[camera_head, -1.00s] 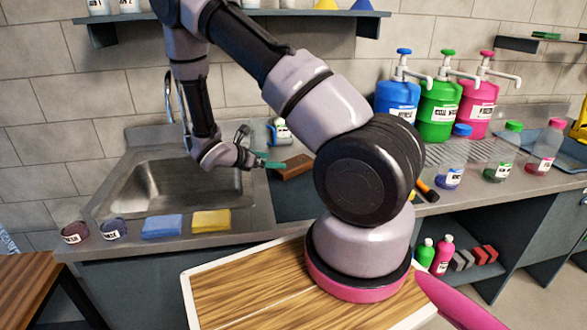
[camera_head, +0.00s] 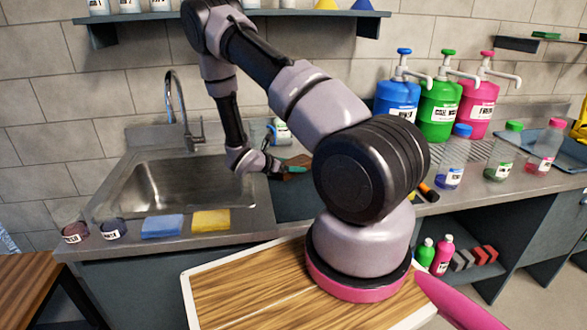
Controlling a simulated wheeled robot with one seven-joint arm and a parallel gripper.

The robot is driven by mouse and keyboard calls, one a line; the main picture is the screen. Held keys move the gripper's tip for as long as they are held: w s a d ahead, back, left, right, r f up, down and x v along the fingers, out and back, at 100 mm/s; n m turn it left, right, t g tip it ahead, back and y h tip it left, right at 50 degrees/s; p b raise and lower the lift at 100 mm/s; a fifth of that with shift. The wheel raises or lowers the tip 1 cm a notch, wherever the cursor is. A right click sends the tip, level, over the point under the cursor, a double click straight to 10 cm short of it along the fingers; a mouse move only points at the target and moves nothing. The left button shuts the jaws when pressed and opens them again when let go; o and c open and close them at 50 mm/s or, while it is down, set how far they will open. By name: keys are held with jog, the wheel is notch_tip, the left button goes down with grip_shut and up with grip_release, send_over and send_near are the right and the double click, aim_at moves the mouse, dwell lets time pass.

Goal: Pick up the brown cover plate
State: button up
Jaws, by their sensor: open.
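The brown cover plate (camera_head: 298,176) is on the dark area of the counter to the right of the sink, just left of my big arm joint. It is small in this view and mostly hidden behind my gripper. My gripper (camera_head: 297,164) is open, with its green-tipped finger over the plate in the picture. I cannot tell whether the fingers touch the plate or are around it.
The sink (camera_head: 118,192) with its tap lies to the left. Blue (camera_head: 162,226) and yellow (camera_head: 211,220) sponges sit on its front edge. A white-labelled bottle (camera_head: 280,131) stands behind the plate. Pump bottles (camera_head: 440,108) and smaller bottles stand right.

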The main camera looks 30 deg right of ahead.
jog(key=c, duration=1.3)
jog(key=shift+r, duration=0.1)
jog(key=shift+c, duration=0.2)
